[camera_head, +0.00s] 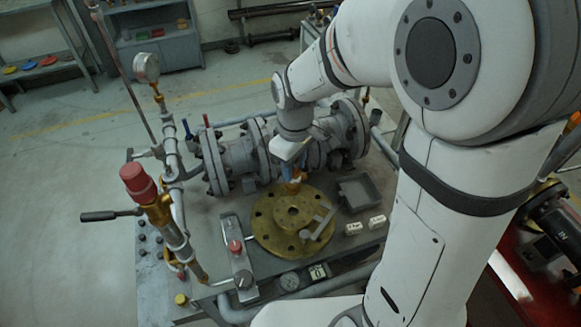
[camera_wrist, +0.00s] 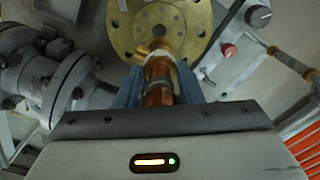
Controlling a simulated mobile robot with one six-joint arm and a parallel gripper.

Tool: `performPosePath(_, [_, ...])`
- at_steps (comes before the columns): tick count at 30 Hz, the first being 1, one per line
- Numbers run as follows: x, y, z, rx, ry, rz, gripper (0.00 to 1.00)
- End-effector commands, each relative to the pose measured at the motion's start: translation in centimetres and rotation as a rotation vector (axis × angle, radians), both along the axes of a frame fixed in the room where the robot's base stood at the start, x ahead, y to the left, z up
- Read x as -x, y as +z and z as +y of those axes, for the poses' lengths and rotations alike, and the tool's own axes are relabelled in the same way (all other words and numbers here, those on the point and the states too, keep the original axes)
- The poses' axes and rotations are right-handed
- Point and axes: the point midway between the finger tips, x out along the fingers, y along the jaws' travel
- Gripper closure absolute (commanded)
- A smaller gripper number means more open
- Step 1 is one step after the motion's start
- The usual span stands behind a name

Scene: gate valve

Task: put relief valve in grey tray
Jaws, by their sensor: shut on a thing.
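My gripper (camera_head: 292,172) is shut on a brass and copper-coloured relief valve (camera_wrist: 158,80). In the wrist view its blue fingers flank the valve body. In the head view only a small orange-brown part of the valve (camera_head: 294,186) shows below the fingers. It appears over the back part of a round brass flange (camera_head: 268,232); I cannot tell the gap between them. The grey tray (camera_head: 360,192) stands just right of the flange on the bench, and looks empty. In the wrist view, a grey panel at the top left may be the tray.
Two small white labelled blocks (camera_head: 365,225) sit in front of the tray. A grey flanged pipe valve (camera_head: 240,155) runs behind. A red-capped fitting (camera_head: 138,182) stands at the left. A box with a red knob (camera_head: 236,247) is left of the flange. A wrench-like tool (camera_head: 318,225) lies on the flange.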

Motion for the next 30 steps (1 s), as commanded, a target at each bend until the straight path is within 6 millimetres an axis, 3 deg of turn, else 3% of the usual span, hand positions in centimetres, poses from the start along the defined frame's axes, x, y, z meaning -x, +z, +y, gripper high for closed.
performPosePath(21, [0.0, 3.0, 0.0, 0.0, 0.0, -0.001, 1.0])
performPosePath(30, [0.0, 3.2, 0.0, 0.0, 0.0, -0.001, 1.0])
